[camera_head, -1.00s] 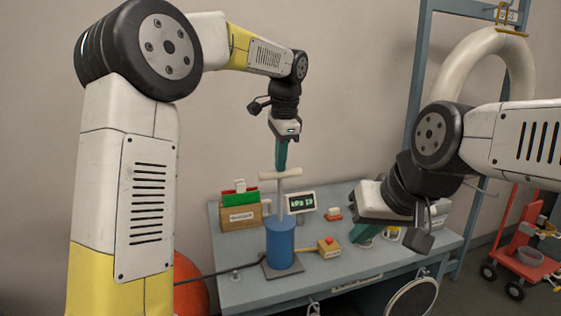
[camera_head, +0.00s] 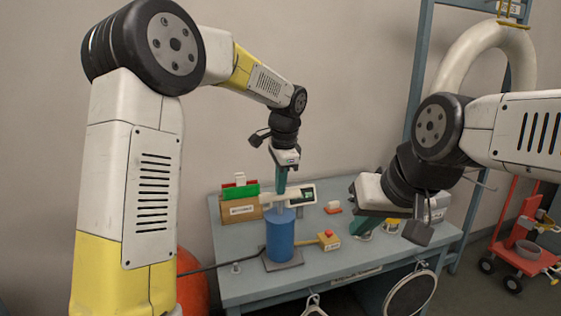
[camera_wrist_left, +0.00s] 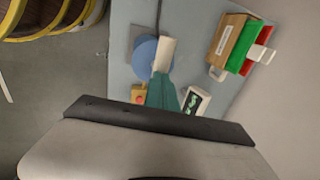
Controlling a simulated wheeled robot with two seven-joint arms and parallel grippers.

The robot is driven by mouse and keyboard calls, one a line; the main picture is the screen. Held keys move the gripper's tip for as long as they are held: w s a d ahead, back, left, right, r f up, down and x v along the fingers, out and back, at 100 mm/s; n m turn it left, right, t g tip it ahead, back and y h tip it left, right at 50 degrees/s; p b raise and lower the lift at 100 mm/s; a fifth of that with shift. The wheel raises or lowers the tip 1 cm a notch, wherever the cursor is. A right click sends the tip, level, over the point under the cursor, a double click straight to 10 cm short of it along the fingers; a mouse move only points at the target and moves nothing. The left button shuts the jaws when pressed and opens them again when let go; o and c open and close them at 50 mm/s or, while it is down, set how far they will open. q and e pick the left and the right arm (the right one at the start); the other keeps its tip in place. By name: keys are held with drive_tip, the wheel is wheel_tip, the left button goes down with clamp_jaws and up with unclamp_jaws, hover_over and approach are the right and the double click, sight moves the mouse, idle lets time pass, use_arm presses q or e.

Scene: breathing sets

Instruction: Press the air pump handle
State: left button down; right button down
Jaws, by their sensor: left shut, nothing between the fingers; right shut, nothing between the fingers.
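The air pump is a blue cylinder (camera_head: 281,240) standing upright on a dark base plate on the workbench. Its cream T-shaped handle (camera_head: 268,201) sits low, close above the cylinder, with little of the rod showing. My left gripper (camera_head: 281,192) is shut and points down, its teal fingertips at the middle of the handle. In the left wrist view the fingers (camera_wrist_left: 162,92) meet the handle (camera_wrist_left: 164,55) above the blue cylinder (camera_wrist_left: 146,54).
The bench (camera_head: 240,288) holds a wooden box with green and red cards (camera_head: 241,208), a small display (camera_head: 301,195) behind the pump and a yellow box with a red button (camera_head: 329,239). An orange ball (camera_head: 192,285) lies left. A red cart (camera_head: 525,250) stands right.

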use_arm(q)
drive_tip(key=a+v, duration=0.1)
drive_tip(key=v, duration=1.3)
drive_tip(key=shift+d, duration=0.45)
idle(0.8)
